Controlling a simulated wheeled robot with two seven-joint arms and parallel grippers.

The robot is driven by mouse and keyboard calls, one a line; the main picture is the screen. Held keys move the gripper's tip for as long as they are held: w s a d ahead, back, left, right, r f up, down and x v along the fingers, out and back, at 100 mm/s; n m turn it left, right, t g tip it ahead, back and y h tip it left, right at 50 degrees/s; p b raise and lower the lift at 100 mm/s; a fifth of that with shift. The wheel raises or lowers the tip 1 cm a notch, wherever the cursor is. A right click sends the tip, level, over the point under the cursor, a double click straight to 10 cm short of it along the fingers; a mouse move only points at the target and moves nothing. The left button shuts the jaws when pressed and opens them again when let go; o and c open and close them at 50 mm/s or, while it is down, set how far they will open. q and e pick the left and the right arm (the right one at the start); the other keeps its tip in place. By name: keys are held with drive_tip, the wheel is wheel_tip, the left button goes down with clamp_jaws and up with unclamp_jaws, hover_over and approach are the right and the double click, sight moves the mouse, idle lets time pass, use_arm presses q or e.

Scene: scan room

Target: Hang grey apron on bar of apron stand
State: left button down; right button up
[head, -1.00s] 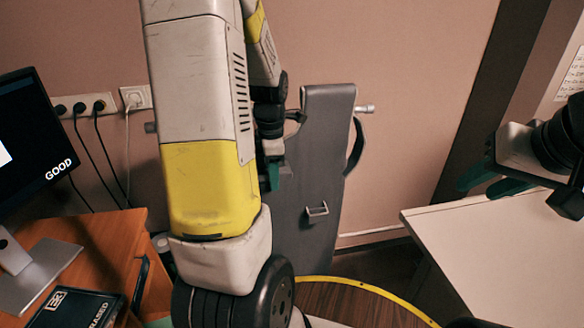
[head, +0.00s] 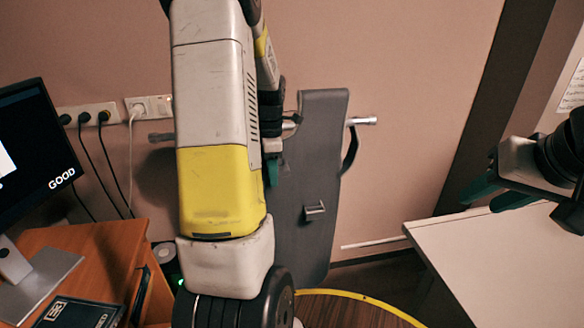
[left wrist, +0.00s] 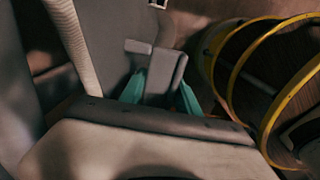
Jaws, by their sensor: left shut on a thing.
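The grey apron (head: 312,165) hangs upright against the back wall in the head view, its top edge above the bar of the apron stand (head: 362,121). The bar's ends stick out on both sides; whether the apron is hooked on it or only in front of it I cannot tell. A dark strap loops at its right edge. My left gripper (head: 272,172), partly hidden by my arm, is at the apron's left side. In the left wrist view its teal fingers (left wrist: 160,88) are shut on a grey tab of the apron (left wrist: 157,67). My right gripper (head: 490,196) is open and empty.
A white table (head: 500,245) stands at the right, under my right gripper. An orange-brown desk (head: 95,245) with a monitor (head: 35,140) and a dark box (head: 75,312) is at the left. A yellow hoop (head: 365,298) lies low in front of the apron.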

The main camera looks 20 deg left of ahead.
use_arm(q)
drive_tip(key=shift+w+a+f, duration=0.1)
drive_tip(key=shift+f, duration=1.85)
drive_tip(key=shift+w+f, duration=0.1)
drive_tip(key=shift+f, duration=1.85)
